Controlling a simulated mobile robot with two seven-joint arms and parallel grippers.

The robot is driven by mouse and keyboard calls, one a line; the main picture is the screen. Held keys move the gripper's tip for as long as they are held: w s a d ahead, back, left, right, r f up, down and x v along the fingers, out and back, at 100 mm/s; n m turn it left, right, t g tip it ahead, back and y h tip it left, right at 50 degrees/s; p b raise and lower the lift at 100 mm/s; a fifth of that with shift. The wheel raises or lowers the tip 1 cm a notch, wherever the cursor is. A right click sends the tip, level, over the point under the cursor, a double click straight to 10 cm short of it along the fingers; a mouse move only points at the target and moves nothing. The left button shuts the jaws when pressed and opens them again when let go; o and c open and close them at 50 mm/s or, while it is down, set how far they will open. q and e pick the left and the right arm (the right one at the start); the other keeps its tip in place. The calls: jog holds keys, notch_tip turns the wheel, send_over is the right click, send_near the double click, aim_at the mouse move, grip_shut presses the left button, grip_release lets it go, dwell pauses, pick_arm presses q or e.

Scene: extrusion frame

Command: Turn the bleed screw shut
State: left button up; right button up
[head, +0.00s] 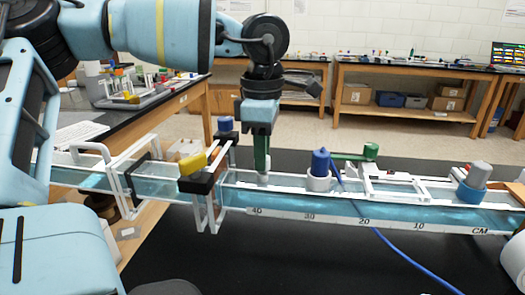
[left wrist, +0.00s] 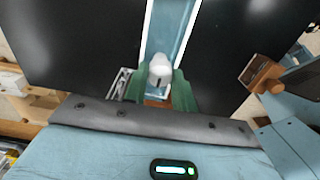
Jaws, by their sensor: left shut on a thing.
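My left gripper (head: 262,163) reaches down from above to the clear, water-filled channel near its 40 mark. Its green fingers are shut on a small white screw head, which I take to be the bleed screw (head: 264,178). In the left wrist view the rounded white screw head (left wrist: 159,70) sits between the green fingertips (left wrist: 160,80), with the channel running away behind it. The fingers hide its sides, and I cannot tell how far it is turned. My right gripper is not in view.
The channel (head: 280,190) crosses the black table (head: 330,265). A yellow-topped clamp (head: 192,163) stands just left of my gripper. A blue sensor (head: 320,163) with a trailing blue cable and a grey-topped piece (head: 476,175) stand to the right. The front tabletop is mostly clear.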

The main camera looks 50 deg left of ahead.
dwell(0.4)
pick_arm(q)
jog(key=o, duration=1)
jog(key=shift+r, duration=3.95)
